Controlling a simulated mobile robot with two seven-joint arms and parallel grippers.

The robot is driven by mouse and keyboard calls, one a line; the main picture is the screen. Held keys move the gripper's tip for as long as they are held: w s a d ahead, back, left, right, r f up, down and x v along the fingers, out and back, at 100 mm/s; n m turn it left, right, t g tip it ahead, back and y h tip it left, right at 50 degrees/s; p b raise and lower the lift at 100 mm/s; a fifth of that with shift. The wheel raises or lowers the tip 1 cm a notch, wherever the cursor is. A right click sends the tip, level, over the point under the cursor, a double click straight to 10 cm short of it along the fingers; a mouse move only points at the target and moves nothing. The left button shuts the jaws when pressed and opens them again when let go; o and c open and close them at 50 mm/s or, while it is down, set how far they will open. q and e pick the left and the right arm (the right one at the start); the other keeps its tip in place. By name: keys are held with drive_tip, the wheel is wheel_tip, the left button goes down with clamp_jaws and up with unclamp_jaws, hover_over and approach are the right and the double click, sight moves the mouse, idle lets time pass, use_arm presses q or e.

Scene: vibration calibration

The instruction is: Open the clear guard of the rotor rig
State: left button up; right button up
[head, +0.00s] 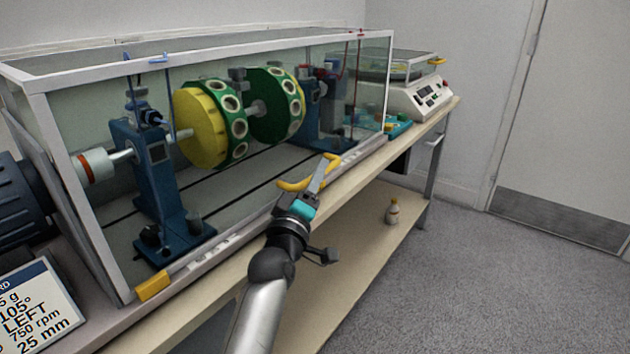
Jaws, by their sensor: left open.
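The clear guard (230,54) is a long see-through box with a white frame. It stands closed over the rotor rig. Inside, the rotor has a yellow disc (203,128) and green discs (274,105) on a shaft between blue stands (152,165). A curved yellow handle (289,187) is at the guard's lower front edge. My left gripper (322,174) is open at this handle, its fingers overlapping it in the head view. I cannot tell whether they touch it. The gripper hides the handle's middle. My right gripper is not in view.
A yellow block (153,287) sits at the guard's lower left corner. A sign card (38,310) stands at bottom left. A white instrument (420,98) stands beyond the guard's right end. A small bottle (392,212) is on the lower shelf. The floor to the right is clear.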

use_arm(q)
drive_tip(key=shift+w, duration=0.1)
clamp_jaws()
idle(0.4)
idle(1.1)
